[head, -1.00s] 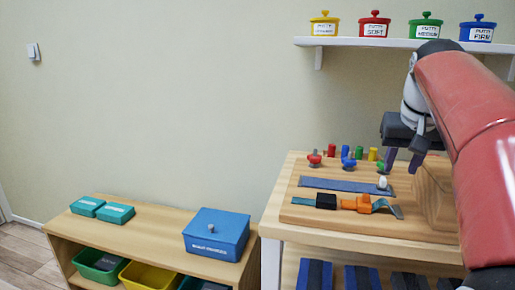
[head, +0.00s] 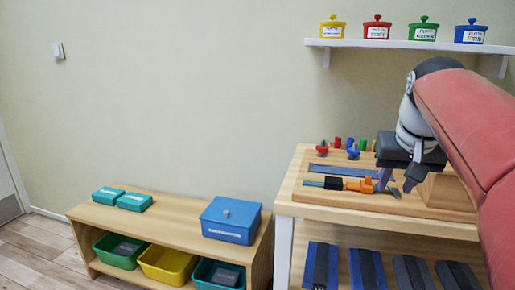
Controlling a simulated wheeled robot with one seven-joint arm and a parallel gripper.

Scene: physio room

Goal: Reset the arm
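My gripper (head: 397,182) hangs fingers-down from my red arm at the right of the head view. Its two dark fingers look apart, with nothing visible between them. It appears in front of the right part of a wooden board on the table (head: 300,196). Behind and left of the fingers, the board carries coloured pegs and knobs, among them a blue knob (head: 353,153), and a blue strip (head: 328,171). An orange-and-black tool (head: 358,185) lies nearer the front. The fingers hide part of the board, and I cannot tell whether they touch anything.
A wall shelf (head: 390,43) above holds labelled putty jars. A low bench (head: 165,225) at left carries a blue box (head: 230,220) and two teal boxes, with coloured bins below. A wooden block (head: 445,191) stands right of the gripper. Floor shows at far left.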

